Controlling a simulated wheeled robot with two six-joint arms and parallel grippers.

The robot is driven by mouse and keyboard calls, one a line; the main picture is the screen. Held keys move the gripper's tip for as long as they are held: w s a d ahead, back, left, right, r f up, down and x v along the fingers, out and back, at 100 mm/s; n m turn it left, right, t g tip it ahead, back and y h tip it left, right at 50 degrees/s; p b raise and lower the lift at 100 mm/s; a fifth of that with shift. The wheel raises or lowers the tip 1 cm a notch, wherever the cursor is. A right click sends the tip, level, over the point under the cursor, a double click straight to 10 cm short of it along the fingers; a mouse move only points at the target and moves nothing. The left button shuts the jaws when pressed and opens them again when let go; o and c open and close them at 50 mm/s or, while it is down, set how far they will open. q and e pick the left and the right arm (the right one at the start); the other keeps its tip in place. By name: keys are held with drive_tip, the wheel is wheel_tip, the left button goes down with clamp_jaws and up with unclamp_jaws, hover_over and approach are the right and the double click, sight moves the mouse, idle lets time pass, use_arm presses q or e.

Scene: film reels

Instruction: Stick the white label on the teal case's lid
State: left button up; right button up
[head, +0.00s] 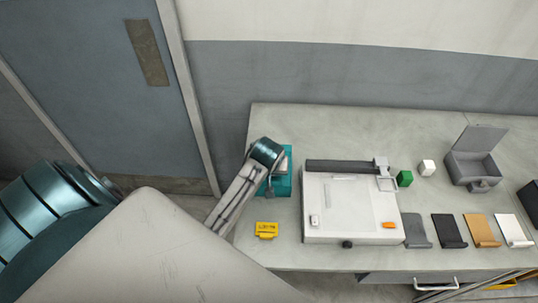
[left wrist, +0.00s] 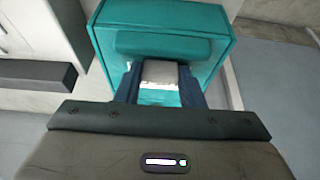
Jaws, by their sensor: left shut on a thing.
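The teal case (head: 284,187) stands at the left end of the table, partly hidden under my left arm. In the left wrist view the teal case (left wrist: 222,28) fills the top middle, with a raised teal bar (left wrist: 165,46) on its near side. My left gripper (head: 269,190) is at the case. In the wrist view its dark fingers (left wrist: 160,88) are shut on a small piece, grey above and bright white below, which looks like the white label (left wrist: 159,98). I cannot tell whether it touches the lid. My right gripper is not in view.
A white machine (head: 350,232) with a dark bar stands right of the case. A yellow block (head: 266,230) lies in front of the case.

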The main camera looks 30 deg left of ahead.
use_arm(q)
drive_tip(key=shift+s+f, duration=0.15)
drive_tip(key=shift+f, duration=0.35)
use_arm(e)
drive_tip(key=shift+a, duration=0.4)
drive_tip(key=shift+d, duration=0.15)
use_arm(q)
drive_tip(key=o, duration=1.1)
drive_tip(key=shift+d, duration=0.1)
drive_tip(key=shift+o, duration=0.2)
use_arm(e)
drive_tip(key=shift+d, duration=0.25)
use_arm(q)
drive_tip(key=b+v, duration=0.2)
drive_tip(key=v, duration=0.9)
drive_tip(key=shift+b, duration=0.35)
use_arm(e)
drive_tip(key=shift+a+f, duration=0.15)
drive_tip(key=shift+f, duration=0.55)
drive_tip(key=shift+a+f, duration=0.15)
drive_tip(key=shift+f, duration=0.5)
